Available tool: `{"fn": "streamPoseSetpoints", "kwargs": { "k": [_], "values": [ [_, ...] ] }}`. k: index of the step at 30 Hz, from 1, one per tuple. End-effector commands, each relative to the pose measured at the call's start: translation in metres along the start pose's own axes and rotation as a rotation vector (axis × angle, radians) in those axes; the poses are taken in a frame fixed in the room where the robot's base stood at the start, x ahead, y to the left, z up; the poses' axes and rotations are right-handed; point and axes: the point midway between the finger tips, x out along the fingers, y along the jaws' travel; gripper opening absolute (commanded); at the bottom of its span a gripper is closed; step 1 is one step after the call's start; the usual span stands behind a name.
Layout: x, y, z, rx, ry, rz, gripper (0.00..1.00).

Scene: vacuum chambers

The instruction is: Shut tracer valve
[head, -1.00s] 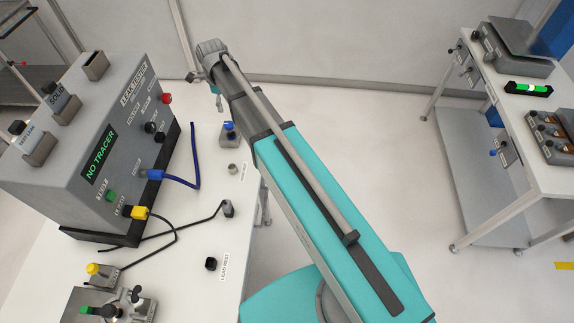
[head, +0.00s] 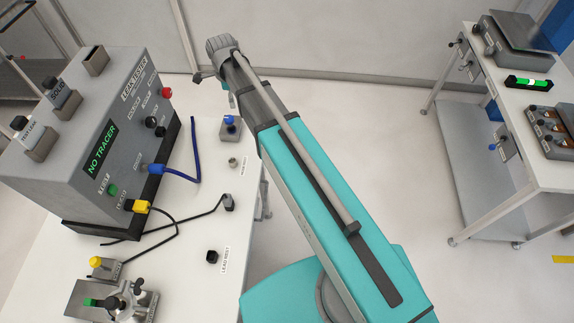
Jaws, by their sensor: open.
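My arm reaches up and to the left across the head view. My gripper (head: 212,82) is at its far end, small and partly hidden by the wrist. A dark finger-like part shows at its left, and nothing is seen held. A small block with a blue knob (head: 229,121) stands on the white table just below the gripper, apart from it. I cannot read a label that marks it as the tracer valve. The grey leak tester (head: 120,80) stands to the left, its screen (head: 100,148) reading NO TRACER. Another blue knob (head: 492,147) shows on a panel under the right cart.
Blue (head: 182,176) and yellow-ended (head: 141,207) leads leave the tester. A lead-rest post (head: 212,256) and a fixture with dark knobs (head: 112,302) stand on the white table (head: 195,285). A cart (head: 545,180) with instruments is at right. The floor between is clear.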

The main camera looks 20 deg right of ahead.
Motion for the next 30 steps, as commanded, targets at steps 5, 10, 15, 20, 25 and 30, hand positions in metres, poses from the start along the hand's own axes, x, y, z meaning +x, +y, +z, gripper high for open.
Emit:
{"fn": "streamPoseSetpoints", "kwargs": {
  "k": [5, 10, 15, 20, 25, 30],
  "values": [
    [0.012, 0.011, -0.012, -0.105, 0.000, 0.000, 0.87],
    [0.021, 0.020, -0.022, -0.207, 0.000, 0.000, 0.87],
    [0.030, 0.029, -0.032, -0.307, 0.000, 0.000, 0.87],
    [0.038, 0.038, -0.041, -0.404, 0.000, 0.000, 0.87],
    [0.046, 0.047, -0.050, -0.504, 0.000, 0.000, 0.87],
    [0.055, 0.057, -0.060, -0.605, 0.000, 0.000, 0.87]
  ]
}}
